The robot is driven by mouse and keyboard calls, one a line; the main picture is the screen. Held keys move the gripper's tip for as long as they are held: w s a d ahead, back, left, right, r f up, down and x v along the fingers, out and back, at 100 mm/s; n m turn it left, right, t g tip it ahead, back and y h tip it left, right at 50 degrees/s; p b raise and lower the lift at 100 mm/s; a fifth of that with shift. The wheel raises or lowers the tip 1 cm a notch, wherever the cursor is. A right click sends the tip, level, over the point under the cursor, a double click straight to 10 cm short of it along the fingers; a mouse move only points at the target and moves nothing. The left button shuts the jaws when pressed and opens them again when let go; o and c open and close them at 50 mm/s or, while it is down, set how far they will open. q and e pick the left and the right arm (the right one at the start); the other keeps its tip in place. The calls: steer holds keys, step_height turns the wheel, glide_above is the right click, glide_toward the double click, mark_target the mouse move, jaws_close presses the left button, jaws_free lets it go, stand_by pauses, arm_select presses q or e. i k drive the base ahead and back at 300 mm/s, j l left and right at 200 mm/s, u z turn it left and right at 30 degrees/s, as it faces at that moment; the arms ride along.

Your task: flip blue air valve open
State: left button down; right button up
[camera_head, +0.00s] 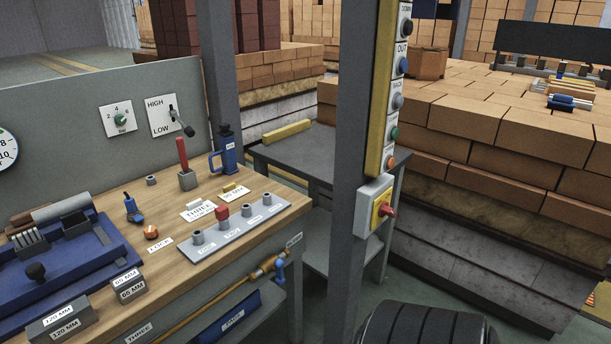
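The blue air valve handle (280,270) is at the right end of an orange-yellow pipe (215,304) that runs along the front of the wooden bench, below its top. A brass-coloured fitting (264,268) joins the pipe to the valve. The blue handle appears to hang roughly downward, across the line of the pipe. It is small here, so its exact angle is hard to tell. Nothing covers it. Neither of my grippers shows in the view.
The workbench (262,189) carries a blue fixture (105,272), a blue bottle-like tool (227,148) and a grey strip of sockets (235,232). A grey post (345,270) with buttons stands right of the valve. A blue bin (232,318) sits below the pipe.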

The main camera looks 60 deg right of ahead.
mark_target(279, 262)
steer(key=z, duration=1.7)
